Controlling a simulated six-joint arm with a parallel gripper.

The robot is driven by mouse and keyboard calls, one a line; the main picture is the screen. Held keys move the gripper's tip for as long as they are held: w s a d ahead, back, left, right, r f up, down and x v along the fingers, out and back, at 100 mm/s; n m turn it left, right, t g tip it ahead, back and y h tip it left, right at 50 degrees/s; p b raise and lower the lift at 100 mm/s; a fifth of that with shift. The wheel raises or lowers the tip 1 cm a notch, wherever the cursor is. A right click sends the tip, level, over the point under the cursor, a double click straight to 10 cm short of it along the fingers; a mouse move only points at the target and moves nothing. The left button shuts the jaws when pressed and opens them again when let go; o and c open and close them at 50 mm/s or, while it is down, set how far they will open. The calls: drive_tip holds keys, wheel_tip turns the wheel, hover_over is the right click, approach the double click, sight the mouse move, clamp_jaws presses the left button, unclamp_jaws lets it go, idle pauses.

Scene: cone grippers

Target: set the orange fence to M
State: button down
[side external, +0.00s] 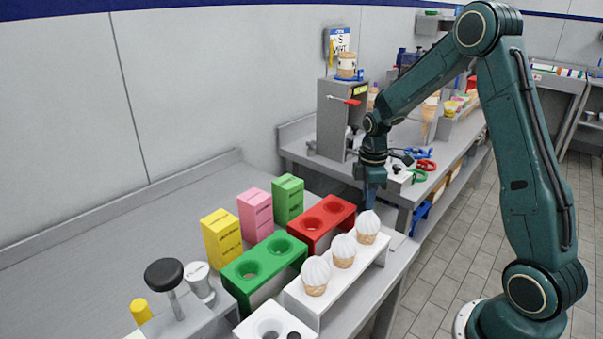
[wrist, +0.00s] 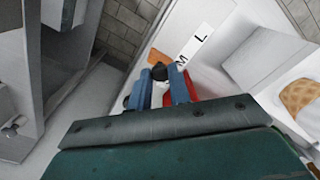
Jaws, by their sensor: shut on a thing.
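My gripper (wrist: 161,85) shows in the wrist view with its two blue fingers shut around a small black knob (wrist: 159,72). The orange fence (wrist: 157,57) shows as a small orange patch just beyond the knob, and most of it is hidden. A white label strip (wrist: 195,46) with the letters M and L lies up and right of the fence, its M end nearest the fence. In the side external view my gripper (side external: 369,196) points down at the bench edge, behind the white cone stand. The fence is hidden there.
A white stand (side external: 335,285) with several topped cones is close in front of my gripper. A red block (side external: 320,222) with two holes and a green block (side external: 263,268) stand left of it. A grey machine (side external: 340,118) with a red lever is behind.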

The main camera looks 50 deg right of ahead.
drive_tip(key=shift+s, duration=0.5)
drive_tip(key=c, duration=1.3)
unclamp_jaws()
wheel_tip(320, 180, up, 14)
